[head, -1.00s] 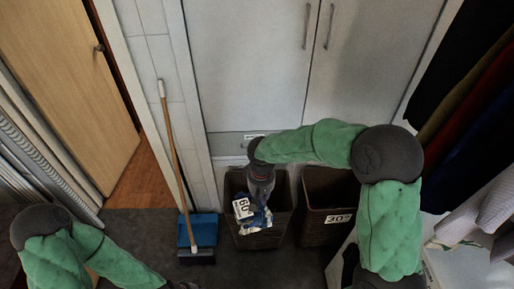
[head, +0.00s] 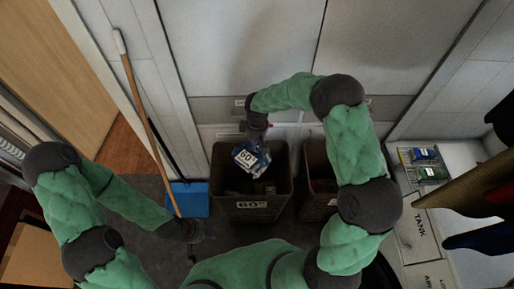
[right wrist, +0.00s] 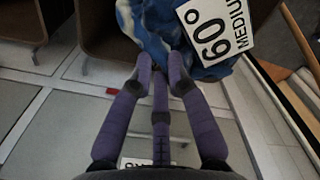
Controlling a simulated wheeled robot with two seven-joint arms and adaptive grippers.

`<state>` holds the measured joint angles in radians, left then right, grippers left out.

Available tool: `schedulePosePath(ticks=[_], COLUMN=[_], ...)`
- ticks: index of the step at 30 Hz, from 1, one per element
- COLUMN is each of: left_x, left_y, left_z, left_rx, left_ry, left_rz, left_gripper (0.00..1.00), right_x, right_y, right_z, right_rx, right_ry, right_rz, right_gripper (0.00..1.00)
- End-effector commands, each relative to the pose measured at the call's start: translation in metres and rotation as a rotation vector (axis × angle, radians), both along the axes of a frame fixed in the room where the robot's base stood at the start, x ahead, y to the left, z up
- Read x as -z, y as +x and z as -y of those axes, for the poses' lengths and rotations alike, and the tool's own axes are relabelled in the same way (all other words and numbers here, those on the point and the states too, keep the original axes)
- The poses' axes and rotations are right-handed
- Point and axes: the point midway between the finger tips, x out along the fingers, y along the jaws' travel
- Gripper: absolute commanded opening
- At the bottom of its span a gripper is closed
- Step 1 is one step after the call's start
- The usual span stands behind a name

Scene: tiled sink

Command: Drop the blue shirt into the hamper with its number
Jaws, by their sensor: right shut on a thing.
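The blue shirt (head: 263,165) is bunched up and hangs from my right gripper (head: 257,143), with a white tag reading 60°. In the right wrist view the shirt (right wrist: 150,25) lies at the tips of my right gripper (right wrist: 161,68), and its tag reads 60° MEDIUM. In the head view the shirt appears over the opening of the brown hamper (head: 280,208) labelled 60; its exact height above the rim is unclear. My left gripper (head: 197,238) is low, left of that hamper, its fingers too dark to read.
A second brown hamper (head: 318,207) stands just right, partly behind my right arm. A broom (head: 150,120) and blue dustpan (head: 190,198) are on the left. Grey cabinets (head: 245,50) stand behind. A counter with a wire basket (head: 424,165) and hanging clothes are on the right.

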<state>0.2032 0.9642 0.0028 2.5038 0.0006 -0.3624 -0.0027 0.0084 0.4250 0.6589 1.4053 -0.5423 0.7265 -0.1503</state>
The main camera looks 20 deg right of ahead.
Motion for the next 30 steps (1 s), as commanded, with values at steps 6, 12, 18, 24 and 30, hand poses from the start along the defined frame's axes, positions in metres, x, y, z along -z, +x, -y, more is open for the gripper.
schedulePosePath(ticks=[6, 12, 18, 24, 30], left_x=[0.007, 0.021, 0.037, 0.044, 0.043], left_y=[0.001, 0.001, 0.001, 0.001, 0.001], left_z=[0.0, 0.0, 0.0, 0.0, 0.0], left_rx=[0.0, 0.0, 0.001, 0.001, 0.0], left_ry=[0.0, 0.0, 0.0, 0.0, 0.0], left_rz=[0.001, 0.002, 0.001, 0.001, 0.002], left_gripper=[0.4, 0.4, 0.4, 0.4, 0.4], right_x=[0.011, 0.03, 0.053, 0.064, 0.063], right_y=[0.002, 0.002, 0.001, 0.002, 0.002], right_z=[0.0, 0.0, 0.0, 0.0, 0.0], right_rx=[-0.015, -0.013, -0.013, -0.012, -0.012], right_ry=[0.0, 0.0, 0.0, 0.0, 0.0], right_rz=[0.002, 0.001, 0.001, 0.001, 0.002], right_gripper=[0.0, 0.0, 0.0, 0.0, 0.0])
